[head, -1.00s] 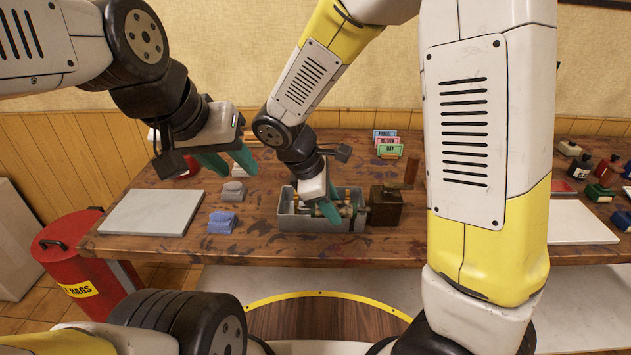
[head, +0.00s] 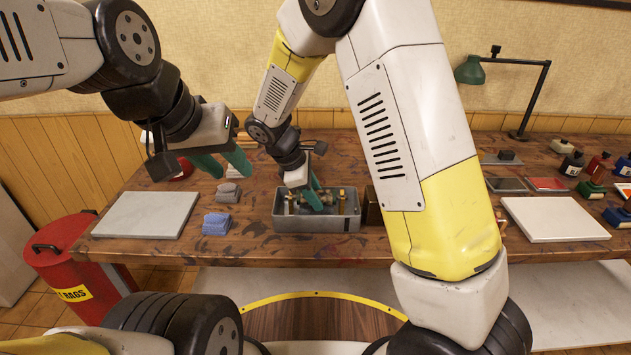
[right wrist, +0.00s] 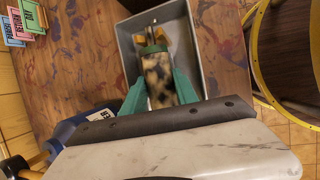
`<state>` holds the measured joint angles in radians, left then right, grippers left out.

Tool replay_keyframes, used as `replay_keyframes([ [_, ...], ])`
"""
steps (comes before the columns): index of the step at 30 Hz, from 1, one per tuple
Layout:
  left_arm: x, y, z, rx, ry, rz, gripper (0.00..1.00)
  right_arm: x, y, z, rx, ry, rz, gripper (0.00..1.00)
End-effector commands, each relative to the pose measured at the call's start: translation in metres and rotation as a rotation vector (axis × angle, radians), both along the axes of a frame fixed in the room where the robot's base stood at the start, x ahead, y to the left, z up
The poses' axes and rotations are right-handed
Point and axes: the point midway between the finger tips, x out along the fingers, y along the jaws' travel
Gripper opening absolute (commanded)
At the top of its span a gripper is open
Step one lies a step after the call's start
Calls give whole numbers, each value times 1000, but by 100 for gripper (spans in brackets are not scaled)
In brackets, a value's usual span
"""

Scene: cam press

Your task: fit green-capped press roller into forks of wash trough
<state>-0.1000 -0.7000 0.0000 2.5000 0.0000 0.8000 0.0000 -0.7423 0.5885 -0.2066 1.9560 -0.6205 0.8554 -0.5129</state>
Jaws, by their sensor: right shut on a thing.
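The wash trough (head: 318,225) is a grey open box near the table's front edge, with brass-coloured forks (head: 341,195) inside. My right gripper (head: 315,200) reaches down into it from above. In the right wrist view, my right gripper (right wrist: 161,88) is shut on the press roller (right wrist: 158,72), a mottled black-and-tan cylinder with green (right wrist: 152,50) at its far end. That end is close to a yellow fork part; I cannot tell whether it is seated. The roller's near end is hidden by the gripper. My left gripper (head: 223,163) is open and empty, above the table left of the trough.
A dark brown box (head: 371,207) stands right of the trough, partly behind my right arm. Blue cloths (head: 217,223) and a pale slab (head: 147,214) lie to the left. A white slab (head: 555,219), several bottles and a green lamp (head: 470,70) are at the right.

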Motion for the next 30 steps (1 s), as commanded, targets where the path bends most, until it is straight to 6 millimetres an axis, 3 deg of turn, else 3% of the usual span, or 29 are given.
replay_keyframes([
  [6,0,0,0,0,0,0,36,0,0,-3,0,0,0,0],
  [7,0,0,0,0,0,0,36,0,0,-3,0,0,0,39],
  [10,0,0,0,0,0,0,36,0,0,-3,1,0,0,57],
  [22,0,0,0,0,0,0,36,0,2,4,2,-1,0,57],
  [30,0,0,0,0,0,0,36,-9,22,49,5,-4,2,57],
])
